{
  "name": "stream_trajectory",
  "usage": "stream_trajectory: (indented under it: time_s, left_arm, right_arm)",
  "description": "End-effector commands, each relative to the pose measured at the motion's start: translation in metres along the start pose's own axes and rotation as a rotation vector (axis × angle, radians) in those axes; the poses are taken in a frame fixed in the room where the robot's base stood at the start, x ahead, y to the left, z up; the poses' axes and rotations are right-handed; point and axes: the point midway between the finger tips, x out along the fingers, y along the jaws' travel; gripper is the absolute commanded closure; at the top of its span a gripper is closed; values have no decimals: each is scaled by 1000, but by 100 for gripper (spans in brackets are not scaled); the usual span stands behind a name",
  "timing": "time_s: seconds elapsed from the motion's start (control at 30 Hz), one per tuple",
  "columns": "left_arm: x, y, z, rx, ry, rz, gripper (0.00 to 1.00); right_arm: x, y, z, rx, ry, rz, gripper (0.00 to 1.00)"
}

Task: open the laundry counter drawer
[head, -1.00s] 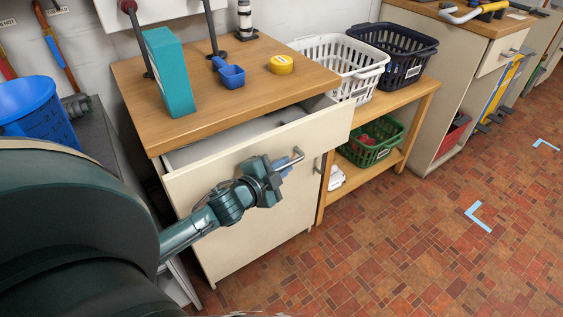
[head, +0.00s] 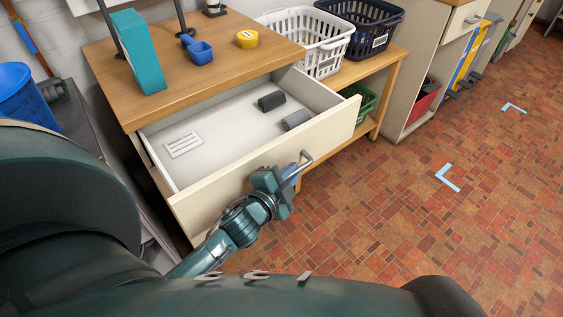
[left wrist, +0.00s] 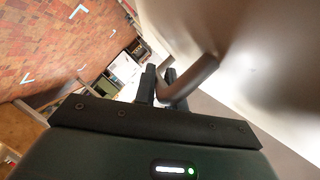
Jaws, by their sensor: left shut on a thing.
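The laundry counter drawer (head: 235,172) stands well out from under the wooden counter top (head: 190,62). Inside it lie two dark grey rolled items and a white label. Its metal bar handle (head: 301,163) is on the front panel, right of the middle. My left gripper (head: 292,176) is shut on the handle, coming from in front and below. In the left wrist view the handle (left wrist: 195,78) passes between the gripper's two dark fingers (left wrist: 158,84). My right gripper is not in view.
A teal box (head: 138,52), a blue scoop (head: 198,49) and a yellow tape roll (head: 247,39) stand on the counter. White (head: 306,44) and dark (head: 360,27) baskets sit on a shelf to the right. The tiled floor (head: 400,210) at right is clear.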

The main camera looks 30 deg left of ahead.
Motion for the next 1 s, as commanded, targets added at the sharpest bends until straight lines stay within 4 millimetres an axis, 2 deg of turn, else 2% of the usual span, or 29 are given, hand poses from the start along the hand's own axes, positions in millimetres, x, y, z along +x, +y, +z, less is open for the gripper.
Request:
stream_trajectory:
  time_s: [0.13, 0.53, 0.57, 0.8, 1.0]
  left_arm:
    - [-3, 5, -6, 0, 0, 1, 100]
    - [-3, 6, -7, 1, 1, 1, 100]
    - [-3, 6, -7, 1, 1, 1, 86]
    - [-3, 5, -7, 1, 1, 1, 67]
    - [-3, 5, -6, 0, 0, 0, 67]
  right_arm:
    - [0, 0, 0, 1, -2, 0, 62]
    - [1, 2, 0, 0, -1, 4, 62]
    - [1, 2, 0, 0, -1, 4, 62]
    - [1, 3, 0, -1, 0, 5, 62]
    - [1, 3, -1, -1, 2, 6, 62]
